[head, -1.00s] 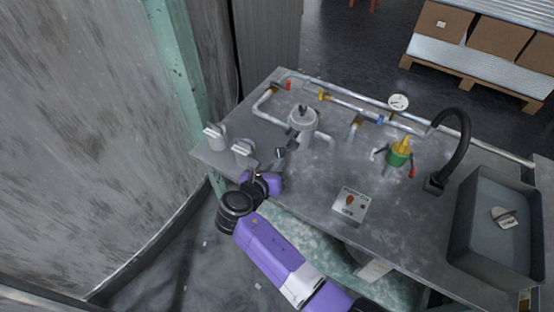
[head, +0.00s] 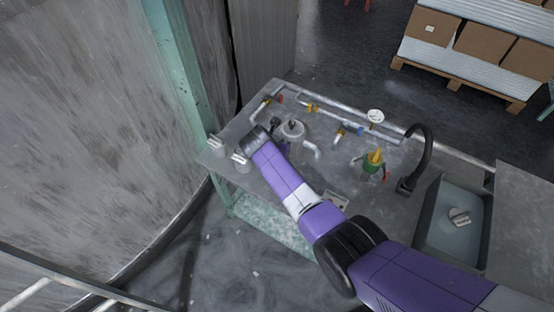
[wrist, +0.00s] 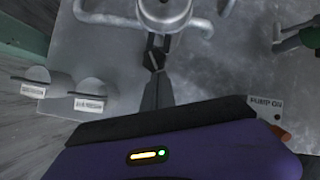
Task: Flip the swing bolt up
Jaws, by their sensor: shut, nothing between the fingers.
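A silver round vessel (head: 292,130) with a dark knob on its lid stands on the grey bench among pipes. In the wrist view its lower part (wrist: 166,12) shows at the top centre. My gripper (wrist: 154,60) is shut and empty, its dark fingers pointing at the near side of the vessel. A small dark and grey part, likely the swing bolt (wrist: 165,43), shows at the fingertips, just below the vessel. I cannot tell whether the fingers touch it or how it is tilted. In the head view my arm hides the fingers and this part.
Two labelled grey fittings stand at the bench's left end (head: 217,145), (head: 241,162). A green and yellow valve (head: 374,162), a black curved spout (head: 422,150) and a sink (head: 428,222) lie to the right. Pipes run along the back (head: 345,122).

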